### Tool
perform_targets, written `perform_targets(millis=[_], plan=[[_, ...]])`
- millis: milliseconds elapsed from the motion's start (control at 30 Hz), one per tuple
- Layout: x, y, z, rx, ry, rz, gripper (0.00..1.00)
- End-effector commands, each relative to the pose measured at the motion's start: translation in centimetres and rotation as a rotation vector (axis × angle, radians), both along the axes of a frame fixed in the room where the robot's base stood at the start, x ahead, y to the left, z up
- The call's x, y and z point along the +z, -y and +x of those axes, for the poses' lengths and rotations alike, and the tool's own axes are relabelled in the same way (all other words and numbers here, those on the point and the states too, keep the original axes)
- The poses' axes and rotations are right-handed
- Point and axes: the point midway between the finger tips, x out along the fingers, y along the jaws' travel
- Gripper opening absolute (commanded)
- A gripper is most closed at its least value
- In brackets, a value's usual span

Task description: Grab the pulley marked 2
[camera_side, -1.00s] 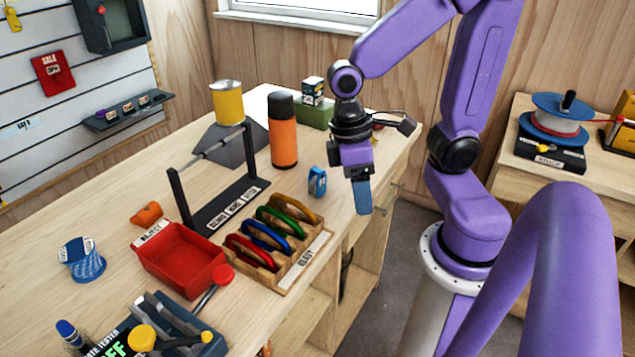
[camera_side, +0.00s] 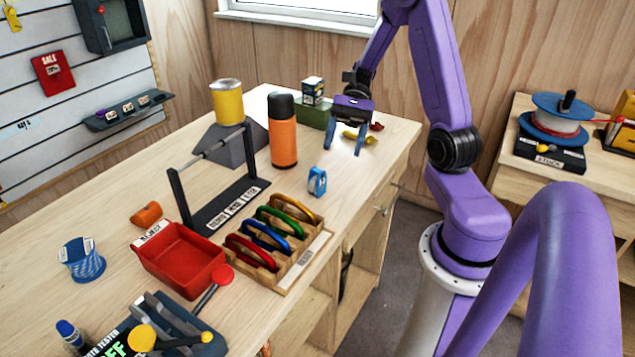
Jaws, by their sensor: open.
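A small blue pulley-like piece (camera_side: 317,181) with a pale mark stands on the wooden bench, right of the orange bottle; its number is too small to read. A yellow piece (camera_side: 362,136) and a small red piece (camera_side: 376,126) lie near the bench's far right end. An orange piece (camera_side: 147,213) lies behind the red tray. I cannot tell which piece bears a 2. My gripper (camera_side: 345,147) is open and empty, fingers down, above the far right of the bench. It is beyond the blue piece and apart from it, close to the yellow one in the picture.
An orange bottle (camera_side: 283,131), a yellow can (camera_side: 227,102) and a green box (camera_side: 314,115) stand at the back. A bar rack (camera_side: 176,200), a wooden rack of coloured carabiners (camera_side: 303,262) and a red tray (camera_side: 182,262) fill the front. The right bench edge is clear.

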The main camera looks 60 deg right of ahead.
Motion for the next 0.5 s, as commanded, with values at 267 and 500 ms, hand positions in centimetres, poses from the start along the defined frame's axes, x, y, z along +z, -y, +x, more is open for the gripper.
perform_targets(millis=[267,500], plan=[[-0.6,6.3,0.4,-0.355,-0.072,0.154,0.63],[-1.0,6.8,0.5,-0.424,-0.083,0.190,0.63]])
